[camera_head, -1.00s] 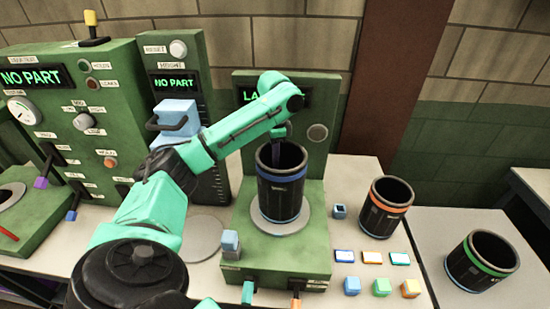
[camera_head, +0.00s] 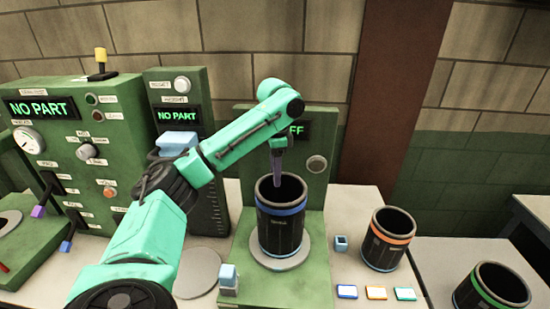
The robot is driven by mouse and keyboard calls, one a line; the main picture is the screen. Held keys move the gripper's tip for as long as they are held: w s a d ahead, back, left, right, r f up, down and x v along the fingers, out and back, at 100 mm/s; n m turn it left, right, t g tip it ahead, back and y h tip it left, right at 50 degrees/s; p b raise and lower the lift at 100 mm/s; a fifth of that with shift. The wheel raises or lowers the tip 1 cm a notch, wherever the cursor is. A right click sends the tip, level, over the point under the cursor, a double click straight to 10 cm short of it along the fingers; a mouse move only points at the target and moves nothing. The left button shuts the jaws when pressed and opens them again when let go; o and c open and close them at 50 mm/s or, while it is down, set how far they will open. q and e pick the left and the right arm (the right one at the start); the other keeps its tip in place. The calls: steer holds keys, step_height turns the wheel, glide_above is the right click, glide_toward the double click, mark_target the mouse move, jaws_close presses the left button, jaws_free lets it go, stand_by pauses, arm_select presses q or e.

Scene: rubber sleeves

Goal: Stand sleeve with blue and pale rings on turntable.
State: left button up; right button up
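The black sleeve with a blue ring near its top (camera_head: 281,232) stands upright on the round grey turntable (camera_head: 312,251) of the green machine. The sleeve rests on the disc. My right gripper is not in view.
An orange-ringed sleeve (camera_head: 386,246) stands to the right, and a green-ringed sleeve (camera_head: 478,293) on the lower right surface. Small coloured tiles (camera_head: 376,293) lie in front. Green panels (camera_head: 75,150) reading NO PART stand at left. A flat grey disc (camera_head: 196,275) lies left of the turntable.

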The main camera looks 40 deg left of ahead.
arm_select(q)
step_height(320, 180, up, 6)
steer(key=shift+f, duration=0.1)
steer(key=shift+s+f, duration=0.1)
stand_by(0.7)
